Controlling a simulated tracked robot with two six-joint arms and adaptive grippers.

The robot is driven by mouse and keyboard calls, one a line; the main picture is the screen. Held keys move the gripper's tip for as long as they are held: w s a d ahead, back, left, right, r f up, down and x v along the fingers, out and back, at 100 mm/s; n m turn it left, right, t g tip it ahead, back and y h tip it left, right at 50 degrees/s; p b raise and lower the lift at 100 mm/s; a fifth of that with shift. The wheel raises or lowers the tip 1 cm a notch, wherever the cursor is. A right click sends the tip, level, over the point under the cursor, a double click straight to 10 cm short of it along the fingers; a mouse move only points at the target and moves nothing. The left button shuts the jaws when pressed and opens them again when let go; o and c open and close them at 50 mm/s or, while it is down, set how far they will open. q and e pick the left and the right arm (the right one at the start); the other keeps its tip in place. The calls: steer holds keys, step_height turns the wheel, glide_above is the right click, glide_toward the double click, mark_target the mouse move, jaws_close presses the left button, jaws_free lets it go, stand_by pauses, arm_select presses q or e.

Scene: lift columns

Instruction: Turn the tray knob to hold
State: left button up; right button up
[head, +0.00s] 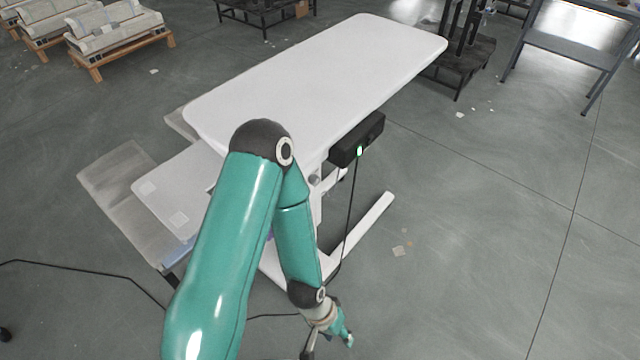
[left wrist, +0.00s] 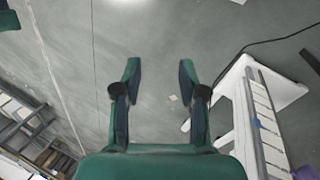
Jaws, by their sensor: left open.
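A white overbed-style table (head: 320,75) stands ahead in the head view, with a lower white tray (head: 165,195) at its left. My left gripper (head: 330,338) is low, near the floor, below and apart from the knob. In the left wrist view the left gripper (left wrist: 160,72) is open and empty, with floor between its fingers.
A black box (head: 357,140) with a hanging cable is under the table's edge. The white base leg (head: 365,235) lies on the floor and shows in the left wrist view (left wrist: 220,115). A black cable crosses the floor at left.

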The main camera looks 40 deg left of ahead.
arm_select(q)
steer(key=o, duration=0.3)
steer(key=shift+w+f, duration=0.1)
steer(key=shift+w, duration=0.1)
steer(key=w+a+f+n+t+y+b, duration=0.1)
steer(key=w+a+n+t+y+b, duration=0.15)
steer(key=w, duration=0.65)
steer(key=w+a+n+t+y+b, duration=0.2)
steer(key=w+t, duration=0.1)
steer(key=w, duration=0.6)
steer(key=w+a+f+n+t+y+b, duration=0.1)
steer(key=w+a+n+t+y+b, duration=0.15)
steer(key=w, duration=0.65)
steer(key=w+a+r+n+t+y+b, duration=0.3)
steer(key=w+a+r+n+y, duration=0.1)
steer(key=w+r+n+y, duration=0.3)
steer(key=s+d+r+n+g+y+b, duration=0.3)
steer(key=s+r+n+g+y+b, duration=0.25)
steer(key=s+n+g+y, duration=0.4)
steer(key=n+h+b, duration=0.2)
steer(key=n+b, duration=0.1)
steer(key=b, duration=0.3)
glide_toward(317, 183)
steer(key=shift+g+y, duration=0.25)
steer(key=a, duration=0.6)
steer(key=w+a, duration=0.1)
steer(key=a, duration=0.2)
steer(key=shift+a+f, duration=0.1)
steer(key=shift+a, duration=0.1)
